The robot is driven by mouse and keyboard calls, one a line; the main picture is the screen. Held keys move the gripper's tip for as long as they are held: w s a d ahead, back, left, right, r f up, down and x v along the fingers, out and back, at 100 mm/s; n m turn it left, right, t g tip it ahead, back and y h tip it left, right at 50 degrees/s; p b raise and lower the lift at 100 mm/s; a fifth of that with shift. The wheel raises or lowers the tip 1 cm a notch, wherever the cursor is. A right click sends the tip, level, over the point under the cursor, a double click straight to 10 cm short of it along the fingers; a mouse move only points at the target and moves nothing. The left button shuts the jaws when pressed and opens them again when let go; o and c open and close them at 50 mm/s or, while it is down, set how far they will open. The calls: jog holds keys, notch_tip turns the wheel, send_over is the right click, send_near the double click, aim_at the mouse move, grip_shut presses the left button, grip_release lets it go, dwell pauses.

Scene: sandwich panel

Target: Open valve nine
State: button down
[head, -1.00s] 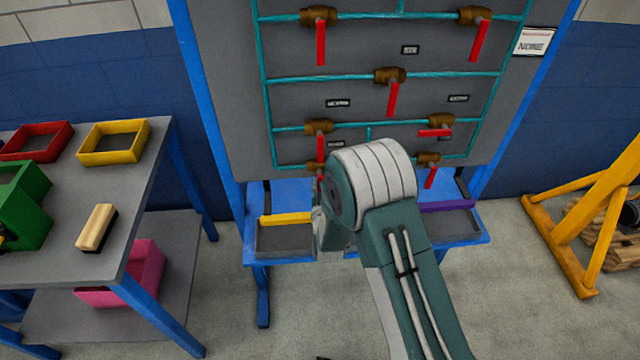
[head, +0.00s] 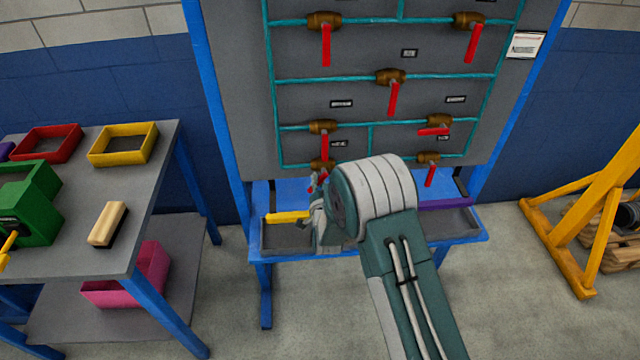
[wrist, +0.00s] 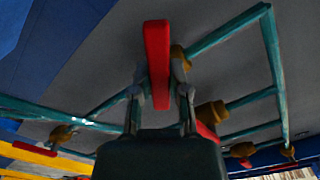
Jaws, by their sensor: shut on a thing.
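A grey panel (head: 360,110) carries teal pipes with several brass valves and red lever handles. My gripper (head: 318,188) is at the lower left valve (head: 322,164), partly hidden by my arm's wrist. In the wrist view, a red handle (wrist: 158,55) stands between the two fingers of my gripper (wrist: 160,95), which is shut on it. A brass valve body (wrist: 180,58) shows just behind that handle. Most handles hang down across their pipes; the lower right one (head: 434,132) lies along its pipe. The small labels are too blurred to read, so I cannot tell which is nine.
A blue tray shelf (head: 350,250) with a yellow bar (head: 287,217) lies under the panel. A grey table (head: 75,240) with coloured bins and a brush (head: 108,224) stands at left. A yellow frame (head: 570,235) stands at right. Open floor lies between.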

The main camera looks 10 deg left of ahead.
jog(key=m, duration=0.3)
jog(key=r+m, duration=0.1)
jog(key=m, duration=0.1)
jog(key=shift+a+m, duration=0.3)
jog(key=m, duration=0.5)
jog(key=shift+s+r, duration=0.1)
jog(key=shift+r, duration=0.3)
jog(key=c, duration=0.6)
grip_release()
